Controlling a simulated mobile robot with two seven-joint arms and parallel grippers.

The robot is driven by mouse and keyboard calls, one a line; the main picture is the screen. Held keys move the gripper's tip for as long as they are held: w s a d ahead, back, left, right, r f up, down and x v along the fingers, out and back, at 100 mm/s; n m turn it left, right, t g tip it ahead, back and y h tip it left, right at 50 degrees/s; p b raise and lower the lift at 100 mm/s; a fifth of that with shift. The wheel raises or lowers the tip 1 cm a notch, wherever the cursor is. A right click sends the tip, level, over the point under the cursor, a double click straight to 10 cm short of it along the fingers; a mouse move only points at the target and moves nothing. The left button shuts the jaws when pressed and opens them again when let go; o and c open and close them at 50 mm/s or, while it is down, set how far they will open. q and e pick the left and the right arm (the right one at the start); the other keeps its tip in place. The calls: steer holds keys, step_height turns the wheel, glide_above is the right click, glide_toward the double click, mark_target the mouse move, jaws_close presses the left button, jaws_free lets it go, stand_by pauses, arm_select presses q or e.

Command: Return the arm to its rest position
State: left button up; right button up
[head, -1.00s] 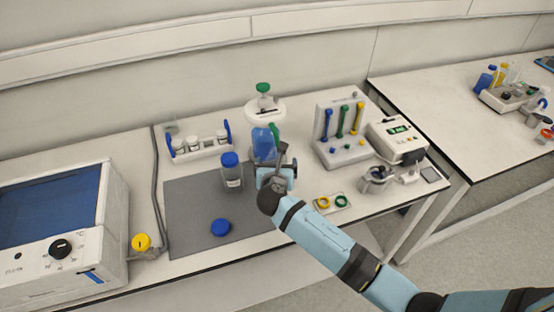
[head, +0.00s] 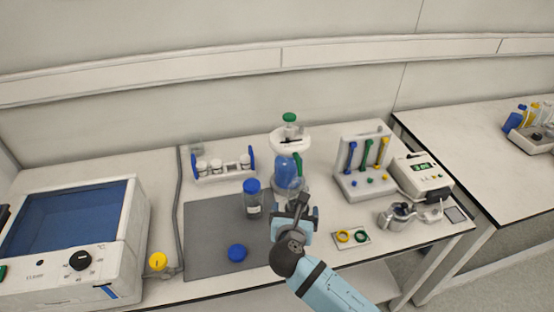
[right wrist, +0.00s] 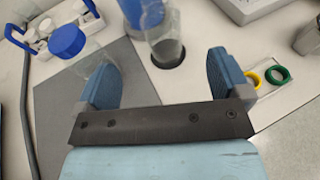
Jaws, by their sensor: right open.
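My right gripper (head: 297,208) is low over the front of the bench, in front of the blue vessel (head: 287,172) on its white stand (head: 290,140) with a green knob. In the right wrist view my right gripper (right wrist: 163,75) has its two blue-grey fingers spread wide with nothing between them. A clear glass vessel (right wrist: 165,45) with a dark lower part stands beyond the fingertips, apart from them. My right forearm comes in from the bottom edge of the head view. My left gripper does not show.
A blue-capped bottle (head: 252,200) and a loose blue cap (head: 237,253) are on the grey mat (head: 205,235) left of my gripper. The coloured-tube block (head: 365,180), ring plate (head: 350,239) and metal vessel (head: 397,216) stand right. An oven (head: 75,250) is far left.

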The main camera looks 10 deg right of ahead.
steer(key=s+f+m+y+p, duration=0.1)
steer(key=s+m, duration=0.1)
steer(key=s+f+m+g+y+p, duration=0.1)
steer(key=s+m, duration=0.1)
steer(key=s+f+m+g+y+p, duration=0.1)
steer(key=s+f+m, duration=0.1)
steer(key=shift+s+d+m+p, duration=0.1)
steer(key=shift+d+m+p, duration=0.05)
steer(key=shift+m+p, duration=0.2)
steer(key=s+d+m+y+p, duration=0.2)
steer(key=s+m+p, duration=0.1)
steer(key=s+m, duration=0.5)
steer(key=s+d+m+y+p, duration=0.2)
steer(key=s+m, duration=0.7)
steer(key=m, duration=0.5)
steer(key=shift+s+d+r+g+y+p, duration=0.15)
steer(key=shift+s+d+g+y+p, duration=0.15)
steer(key=shift+y+p, duration=0.45)
steer(key=shift+w, duration=0.1)
steer(key=shift+c, duration=0.3)
